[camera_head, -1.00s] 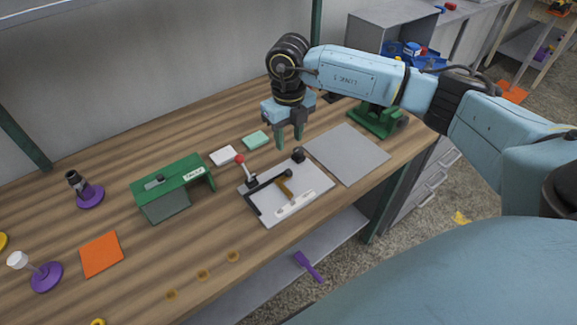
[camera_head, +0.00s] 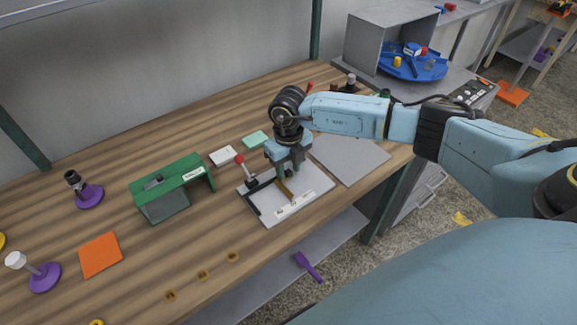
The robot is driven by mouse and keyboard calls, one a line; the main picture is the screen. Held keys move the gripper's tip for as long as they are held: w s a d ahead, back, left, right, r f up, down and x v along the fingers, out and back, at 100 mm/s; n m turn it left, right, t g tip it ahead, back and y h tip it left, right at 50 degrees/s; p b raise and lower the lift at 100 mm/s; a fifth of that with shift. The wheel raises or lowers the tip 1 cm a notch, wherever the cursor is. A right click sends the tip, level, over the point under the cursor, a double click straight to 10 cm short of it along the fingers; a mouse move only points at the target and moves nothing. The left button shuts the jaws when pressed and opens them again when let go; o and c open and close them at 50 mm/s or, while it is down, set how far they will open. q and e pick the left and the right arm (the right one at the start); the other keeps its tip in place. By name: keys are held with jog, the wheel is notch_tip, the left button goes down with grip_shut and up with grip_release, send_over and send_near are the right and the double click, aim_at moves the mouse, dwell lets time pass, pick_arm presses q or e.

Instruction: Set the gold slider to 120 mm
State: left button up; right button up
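The gold slider (camera_head: 286,191) is a thin gold bar on a white plate fixture (camera_head: 313,183) with a black rail (camera_head: 252,200). A pale strip (camera_head: 295,205), seemingly a scale, lies at its near end; its markings are too small to read. My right gripper (camera_head: 287,174) points down over the fixture, at the far end of the gold slider. Its two fingers look apart. They hide part of the rail and the slider's far end, so I cannot tell whether they touch it. My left gripper is not in view.
A red-knobbed lever (camera_head: 240,160) stands at the fixture's far left corner, close to my gripper. A green bracket (camera_head: 170,183) stands to the left. A grey sheet (camera_head: 350,158) lies to the right. The wooden table's front strip holds small gold rings (camera_head: 203,274).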

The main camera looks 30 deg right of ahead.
grip_shut()
jog(key=d, duration=0.4)
jog(key=shift+w+b, duration=0.2)
jog(key=shift+b, duration=0.2)
jog(key=shift+o, duration=0.6)
grip_release()
jog(key=shift+r, duration=0.15)
